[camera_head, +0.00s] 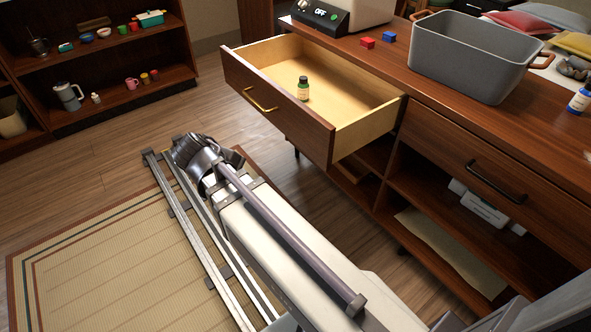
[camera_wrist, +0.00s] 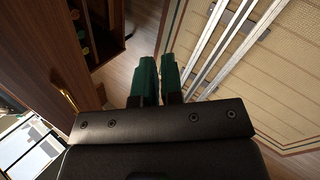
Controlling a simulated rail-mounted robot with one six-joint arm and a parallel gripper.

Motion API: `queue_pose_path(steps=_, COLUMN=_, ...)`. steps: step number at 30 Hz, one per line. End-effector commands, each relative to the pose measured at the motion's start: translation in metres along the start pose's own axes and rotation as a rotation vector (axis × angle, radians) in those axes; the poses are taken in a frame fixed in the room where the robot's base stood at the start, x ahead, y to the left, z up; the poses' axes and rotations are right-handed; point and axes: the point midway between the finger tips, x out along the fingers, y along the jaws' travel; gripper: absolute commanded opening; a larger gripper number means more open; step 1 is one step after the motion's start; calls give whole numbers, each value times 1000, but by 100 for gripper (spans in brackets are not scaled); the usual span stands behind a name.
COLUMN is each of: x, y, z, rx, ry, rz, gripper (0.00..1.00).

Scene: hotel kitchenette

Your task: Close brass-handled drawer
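The brass-handled drawer (camera_head: 300,122) is pulled well out of the wooden counter in the head view. Its pale interior shows, with a small green bottle with a dark cap (camera_head: 303,88) standing inside. The brass handle (camera_head: 260,103) is on the drawer's front panel. In the wrist view a brown wooden panel with a brass handle (camera_wrist: 68,97) is at the left. My gripper (camera_wrist: 158,62) has two green fingers close together with only a thin gap, and nothing shows between them. It is to the right of the handle and apart from it. The head view does not show the fingers clearly.
A second drawer with a dark handle (camera_head: 497,182) is shut at the right. A grey bin (camera_head: 465,65), a red block (camera_head: 367,43) and a blue block (camera_head: 389,37) stand on the counter. A shelf unit (camera_head: 100,50) is at the back left. The floor before the drawer is open.

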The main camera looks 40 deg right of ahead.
Motion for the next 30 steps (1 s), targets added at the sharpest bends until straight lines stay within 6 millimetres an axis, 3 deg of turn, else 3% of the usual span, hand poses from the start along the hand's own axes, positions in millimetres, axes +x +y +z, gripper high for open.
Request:
queue_pose_path(steps=1, x=52, y=-14, z=-14, rx=-101, ry=-44, rz=108, gripper=2)
queue_pose_path(steps=3, x=77, y=-4, z=-20, rx=-291, ry=-150, rz=288, gripper=0)
queue_pose_path(steps=5, x=85, y=11, z=-24, rx=-496, ry=-308, rz=454, gripper=0)
queue_pose_path(steps=9, x=20, y=68, z=-9, rx=-888, ry=-738, rz=642, gripper=0)
queue_pose_path(steps=12, x=8, y=75, z=-4, rx=-1033, ry=-876, rz=623, gripper=0)
queue_pose_path(steps=21, x=14, y=81, z=0, rx=-1091, ry=-897, rz=592, gripper=0)
queue_pose_path(steps=30, x=44, y=126, z=18, rx=-1089, ry=-896, rz=591, gripper=0)
